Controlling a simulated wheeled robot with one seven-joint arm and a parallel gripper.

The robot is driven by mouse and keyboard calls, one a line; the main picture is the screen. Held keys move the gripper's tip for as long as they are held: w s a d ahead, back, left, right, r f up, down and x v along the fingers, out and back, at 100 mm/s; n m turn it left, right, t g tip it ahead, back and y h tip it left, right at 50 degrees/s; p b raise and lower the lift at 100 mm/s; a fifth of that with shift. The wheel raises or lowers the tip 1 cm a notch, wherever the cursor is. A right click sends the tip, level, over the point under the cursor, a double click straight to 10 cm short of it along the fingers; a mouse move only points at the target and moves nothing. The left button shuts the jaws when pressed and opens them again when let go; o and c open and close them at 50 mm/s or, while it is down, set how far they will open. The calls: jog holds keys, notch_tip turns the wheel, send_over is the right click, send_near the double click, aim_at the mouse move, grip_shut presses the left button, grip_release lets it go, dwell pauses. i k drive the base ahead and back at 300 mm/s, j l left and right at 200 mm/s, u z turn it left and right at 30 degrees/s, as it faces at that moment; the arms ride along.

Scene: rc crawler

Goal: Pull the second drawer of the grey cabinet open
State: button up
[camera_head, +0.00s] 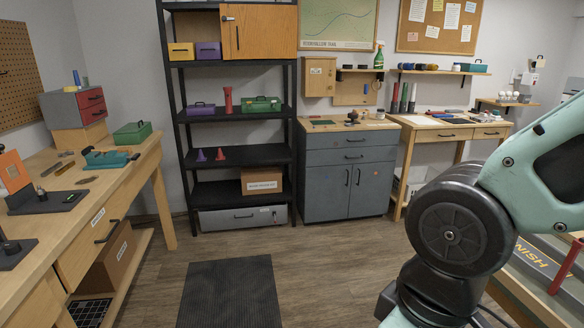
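The grey cabinet (328,190) stands against the back wall, right of the black shelf. It has a wooden top, two drawers one above the other, and two doors below. The second drawer (330,156) is the lower one; it looks shut, with a dark bar handle (354,157) across its front. The top drawer (328,142) above it also looks shut. My gripper is not in view; only links of my arm show at the right, apart from the cabinet in the picture.
A black shelf (190,161) stands left of the cabinet and a wooden desk (462,131) right of it. A wooden workbench (120,183) runs along the left. A dark mat (229,292) lies on the floor. The floor before the cabinet (325,245) looks clear.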

aim_at(320, 158)
jog(key=i+j, duration=0.15)
jog(key=i, duration=3.85)
jog(key=i+l+z, duration=0.1)
jog(key=i+z, duration=0.35)
